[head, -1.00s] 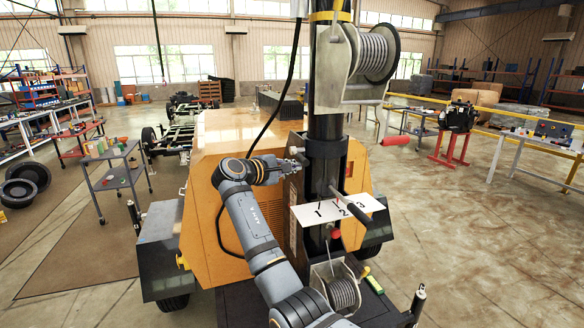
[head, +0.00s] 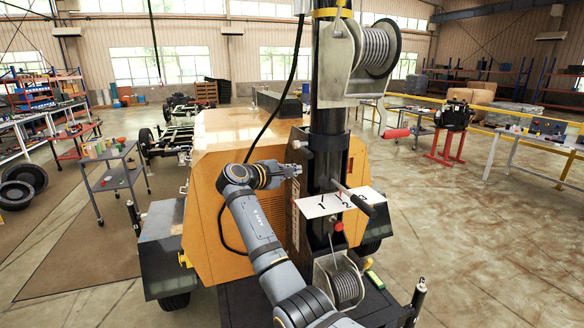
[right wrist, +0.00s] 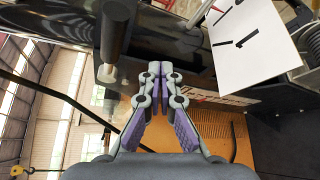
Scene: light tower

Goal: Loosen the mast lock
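The dark mast (head: 329,150) stands upright at the front of the orange tower body. A lever with a dark grip (head: 361,204) sticks out from the mast's front, above a white plate (head: 310,207) marked 1, 2, 3. A red knob (head: 338,226) sits below the plate. I cannot tell which part is the mast lock. My right gripper (head: 297,171) is left of the mast, apart from the lever. In the right wrist view its fingertips (right wrist: 158,70) are together with nothing visible between them. A dark cylinder (right wrist: 113,40) is up and left of them. My left gripper is not in view.
A cable winch with a red-handled crank (head: 372,52) is on the upper mast, and a lower winch (head: 345,287) is beneath the plate. A black cable hangs left of the mast. Open floor (head: 460,250) lies to the right.

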